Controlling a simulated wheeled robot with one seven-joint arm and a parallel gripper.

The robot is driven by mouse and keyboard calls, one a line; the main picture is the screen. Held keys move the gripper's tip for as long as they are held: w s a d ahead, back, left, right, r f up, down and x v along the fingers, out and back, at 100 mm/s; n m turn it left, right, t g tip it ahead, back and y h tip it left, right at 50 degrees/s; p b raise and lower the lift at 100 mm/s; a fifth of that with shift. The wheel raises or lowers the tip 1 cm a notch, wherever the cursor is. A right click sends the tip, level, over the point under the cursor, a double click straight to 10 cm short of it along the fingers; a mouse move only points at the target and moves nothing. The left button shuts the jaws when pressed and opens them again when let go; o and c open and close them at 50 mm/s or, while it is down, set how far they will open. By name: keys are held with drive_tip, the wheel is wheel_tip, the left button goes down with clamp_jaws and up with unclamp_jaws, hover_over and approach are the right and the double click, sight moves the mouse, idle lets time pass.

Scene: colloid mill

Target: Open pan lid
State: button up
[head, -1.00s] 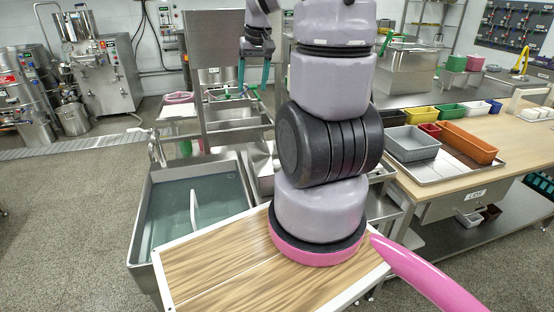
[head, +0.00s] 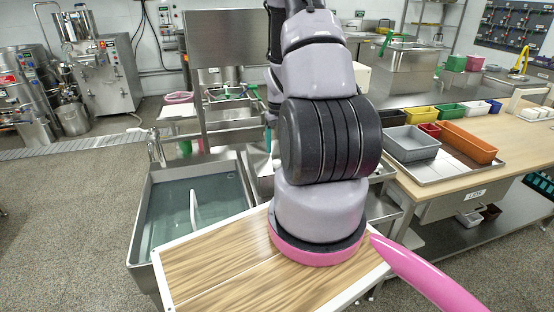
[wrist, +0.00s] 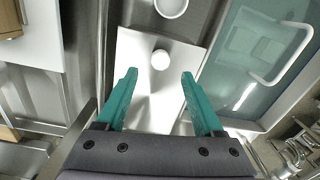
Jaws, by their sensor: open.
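A shiny steel pan lid (wrist: 140,85) with a round whitish knob (wrist: 160,60) lies in the middle of the wrist view. My gripper (wrist: 158,75) is open and empty, with its teal fingers pointing toward the lid. The knob shows between and just beyond the fingertips; I cannot tell the height gap.
A steel sink with water (head: 195,205) and a white curved handle (head: 193,210) stands left of my arm; it also shows in the wrist view (wrist: 255,55). A round white bowl (wrist: 172,6) is beyond the lid. A wooden table with coloured bins (head: 465,140) is at right.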

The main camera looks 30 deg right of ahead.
sight(277, 161)
wheel_tip(277, 161, down, 6)
drive_tip(key=shift+a+f, duration=0.1)
clamp_jaws()
idle(1.6)
